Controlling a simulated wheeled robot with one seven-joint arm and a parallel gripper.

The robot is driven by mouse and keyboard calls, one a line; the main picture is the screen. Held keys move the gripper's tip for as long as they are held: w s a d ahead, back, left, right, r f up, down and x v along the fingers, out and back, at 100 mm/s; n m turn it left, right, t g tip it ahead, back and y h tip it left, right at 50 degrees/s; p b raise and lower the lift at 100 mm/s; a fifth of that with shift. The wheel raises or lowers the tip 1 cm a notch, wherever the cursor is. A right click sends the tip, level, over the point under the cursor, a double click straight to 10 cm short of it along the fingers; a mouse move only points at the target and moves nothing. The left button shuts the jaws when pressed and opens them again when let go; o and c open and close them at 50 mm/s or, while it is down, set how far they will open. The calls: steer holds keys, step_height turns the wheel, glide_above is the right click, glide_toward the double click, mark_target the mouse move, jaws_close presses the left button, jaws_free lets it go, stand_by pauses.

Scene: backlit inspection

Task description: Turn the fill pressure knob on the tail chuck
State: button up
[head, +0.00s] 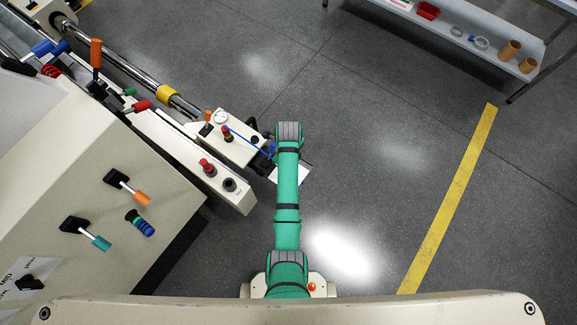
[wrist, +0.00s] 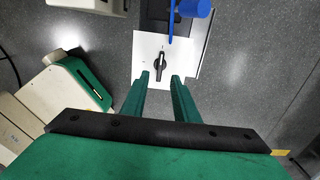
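A black knob (wrist: 160,65) with a long narrow grip sits on a white plate (wrist: 147,50) in the wrist view. Its grip stands roughly upright in the picture, and small marks show on the plate. My gripper (wrist: 160,77) has two green fingers, parted and empty. Their tips lie either side of the knob's lower end in the picture; I cannot tell how far above it, and no contact shows. In the head view a white plate (head: 293,174) shows beside my green arm, at the end of the cream machine; my arm hides the knob and gripper there.
A blue part (wrist: 192,9) stands close above the plate in the wrist view. The machine's end carries a gauge (head: 221,117), a red-topped knob (head: 207,166) and levers. A shelf (head: 495,50) with small items stands at upper right. Floor right of my arm is clear.

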step_height(320, 180, up, 3)
steer(key=shift+s, duration=0.1)
stand_by(0.6)
steer(key=s+d+f+n+t, duration=0.2)
steer(key=s+f+n+t, duration=0.3)
steer(key=s, duration=0.3)
steer(key=s+r+n+t, duration=0.3)
steer(key=s+r+n, duration=0.2)
steer(key=s+n, duration=0.3)
steer(key=s+a+r+n+t, duration=0.1)
steer(key=s+r+n+t, duration=0.2)
steer(key=r, duration=1)
steer(key=s+a+r+n+t, duration=0.1)
steer(key=s+r+n+t, duration=0.3)
steer(key=s+r+n, duration=0.5)
step_height(320, 180, up, 5)
steer(key=shift+s+a+r, duration=0.1)
steer(key=shift+s+a, duration=0.1)
steer(key=shift+s, duration=0.75)
